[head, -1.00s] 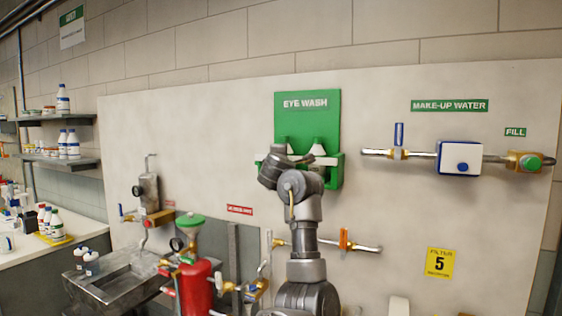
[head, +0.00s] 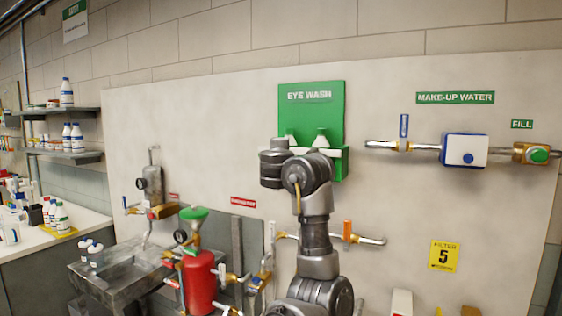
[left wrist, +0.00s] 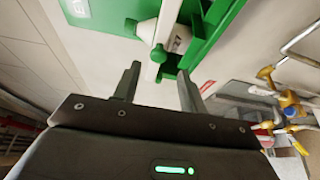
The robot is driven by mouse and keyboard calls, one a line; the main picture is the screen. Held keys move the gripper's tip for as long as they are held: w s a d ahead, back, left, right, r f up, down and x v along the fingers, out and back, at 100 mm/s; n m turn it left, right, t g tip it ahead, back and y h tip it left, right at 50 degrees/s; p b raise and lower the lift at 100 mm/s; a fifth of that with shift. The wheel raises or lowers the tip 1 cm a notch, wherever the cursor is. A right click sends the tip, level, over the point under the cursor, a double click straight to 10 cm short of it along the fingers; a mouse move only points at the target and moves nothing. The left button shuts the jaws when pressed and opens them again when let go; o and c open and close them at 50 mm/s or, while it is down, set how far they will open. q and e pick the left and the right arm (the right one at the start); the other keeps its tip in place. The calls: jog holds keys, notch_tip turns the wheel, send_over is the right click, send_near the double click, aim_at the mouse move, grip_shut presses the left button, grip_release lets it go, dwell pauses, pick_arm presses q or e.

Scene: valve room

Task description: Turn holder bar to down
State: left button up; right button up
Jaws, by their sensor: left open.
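The green eye wash station (head: 311,108) hangs on the wall panel, with two white bottles with green tips (head: 321,138) in its holder. A pale bar (head: 340,152) runs level across the front of the holder. In the left wrist view the pale bar (left wrist: 172,12) runs from the top edge down towards the gap between my fingers, beside a bottle (left wrist: 180,38) and the green holder (left wrist: 212,40). My left gripper (left wrist: 158,70) is open and empty, with its fingers apart. I cannot tell whether they touch the bar. In the head view my arm hides the fingers and the holder's left part.
A make-up water pipe with a blue-handled valve (head: 404,126) and white box (head: 463,149) is at right. An orange-handled valve (head: 347,231) is below the station. A red tank (head: 201,282) and metal sink (head: 118,268) are at lower left.

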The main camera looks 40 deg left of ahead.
pick_arm(q)
jog(key=v, duration=0.4)
jog(key=shift+s+d, duration=0.1)
jog(key=shift+s, duration=0.05)
dwell(0.4)
